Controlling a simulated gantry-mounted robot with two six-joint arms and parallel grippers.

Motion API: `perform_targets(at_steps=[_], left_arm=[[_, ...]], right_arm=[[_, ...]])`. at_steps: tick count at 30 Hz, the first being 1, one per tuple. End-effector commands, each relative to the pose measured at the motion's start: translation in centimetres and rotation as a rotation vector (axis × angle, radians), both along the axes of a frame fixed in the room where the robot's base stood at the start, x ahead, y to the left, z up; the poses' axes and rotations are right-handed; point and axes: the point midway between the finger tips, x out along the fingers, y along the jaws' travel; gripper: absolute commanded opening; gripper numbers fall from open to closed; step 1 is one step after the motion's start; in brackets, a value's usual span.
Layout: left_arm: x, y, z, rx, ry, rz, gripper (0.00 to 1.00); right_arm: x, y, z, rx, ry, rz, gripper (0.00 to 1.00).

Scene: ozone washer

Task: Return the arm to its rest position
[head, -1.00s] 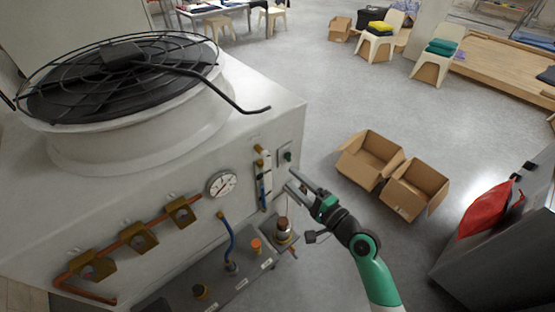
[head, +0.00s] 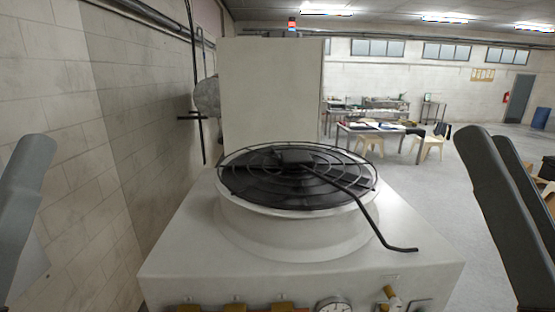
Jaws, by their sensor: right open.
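My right gripper (head: 487,140) is raised close to the camera at the right edge. Its two dark grey fingers point up with a gap between them, open and empty. A light grey part of my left gripper (head: 26,170) stands upright at the left edge. Only one side of it shows, so its opening cannot be told. Both are apart from the white washer (head: 205,255), which stands in the middle with a black fan under a wire guard (head: 290,175) on top. Part of a gauge (head: 334,305) and brass fittings (head: 392,298) show at the bottom edge.
A bent black rod (head: 375,220) reaches over the washer's right side. A tall white cabinet (head: 270,95) stands behind it, and a block wall (head: 120,130) is at left. Tables (head: 380,130) and chairs (head: 432,148) stand far back. Open floor (head: 440,205) lies at right.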

Motion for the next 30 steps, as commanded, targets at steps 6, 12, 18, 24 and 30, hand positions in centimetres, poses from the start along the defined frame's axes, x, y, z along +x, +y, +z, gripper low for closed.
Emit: perform_targets(at_steps=[6, 12, 18, 24, 30], left_arm=[[0.0, 0.0, 6.3, 0.0, 0.0, 0.0, 0.51], [0.0, 0.0, 12.0, 0.0, -0.001, 0.0, 0.51], [0.0, 0.0, 12.8, 0.0, 0.0, 0.0, 0.51], [0.0, 0.0, 12.5, 0.0, 0.001, 0.0, 0.51], [0.0, 0.0, 12.5, 0.0, 0.001, 0.0, 0.51]], right_arm=[[-1.5, -3.0, 6.6, -0.227, -0.032, -0.439, 0.64], [-1.4, -3.0, 12.2, -0.226, -0.03, -0.436, 0.64], [-1.4, -3.0, 13.1, -0.226, -0.029, -0.435, 0.64], [-1.4, -3.0, 12.8, -0.225, -0.029, -0.435, 0.64], [-1.4, -3.0, 12.8, -0.225, -0.029, -0.435, 0.64]])
